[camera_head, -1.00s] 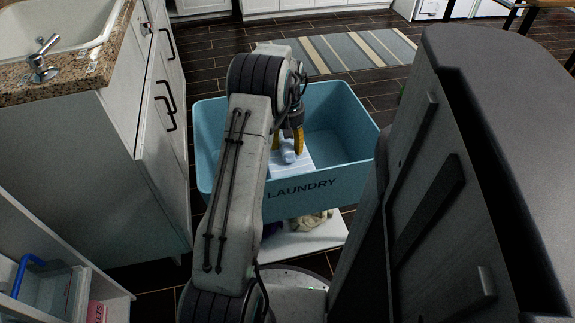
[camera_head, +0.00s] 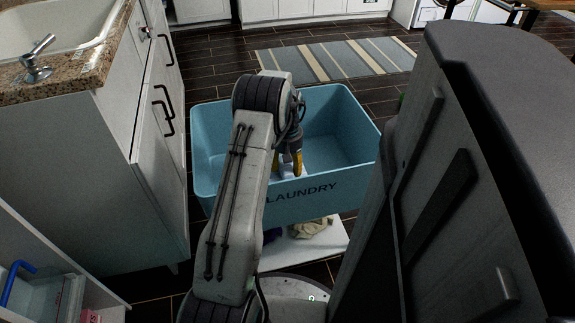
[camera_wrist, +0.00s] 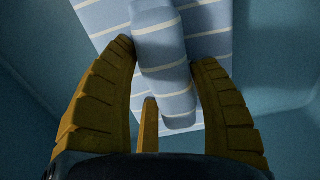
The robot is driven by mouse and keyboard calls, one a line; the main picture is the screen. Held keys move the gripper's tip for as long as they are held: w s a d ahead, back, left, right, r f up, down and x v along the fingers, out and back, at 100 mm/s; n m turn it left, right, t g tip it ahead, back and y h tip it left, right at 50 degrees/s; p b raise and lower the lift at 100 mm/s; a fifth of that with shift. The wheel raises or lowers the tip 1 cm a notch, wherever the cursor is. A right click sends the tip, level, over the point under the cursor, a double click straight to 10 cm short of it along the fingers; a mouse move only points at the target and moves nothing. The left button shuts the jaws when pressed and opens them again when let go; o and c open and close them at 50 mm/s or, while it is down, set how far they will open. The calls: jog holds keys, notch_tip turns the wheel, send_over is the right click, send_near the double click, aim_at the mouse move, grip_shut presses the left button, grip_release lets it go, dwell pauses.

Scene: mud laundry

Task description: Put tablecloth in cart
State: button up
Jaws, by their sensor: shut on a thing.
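The tablecloth (camera_wrist: 212,32) is light blue with white stripes. In the wrist view its bunched part lies between the yellow fingers of my gripper (camera_wrist: 165,85), which are shut on it. In the head view, the tablecloth (camera_head: 312,160) shows as a pale patch inside the blue cart (camera_head: 240,190) marked LAUNDRY. My gripper (camera_head: 290,166) reaches down inside the cart, below its rim. The cart's front wall hides the lower part of the cloth, so I cannot tell whether it touches the bottom.
A white lower shelf (camera_head: 315,244) under the cart holds a crumpled beige cloth (camera_head: 312,228) and something dark. A white cabinet (camera_head: 85,180) with a sink stands at the left. A striped rug (camera_head: 340,58) lies behind the cart. A dark panel fills the right.

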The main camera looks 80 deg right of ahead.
jog(key=shift+f, duration=0.1)
jog(key=o, duration=1.2)
jog(key=shift+o, duration=0.2)
notch_tip(320, 180, up, 12)
jog(key=p, duration=0.3)
jog(key=shift+p, duration=0.3)
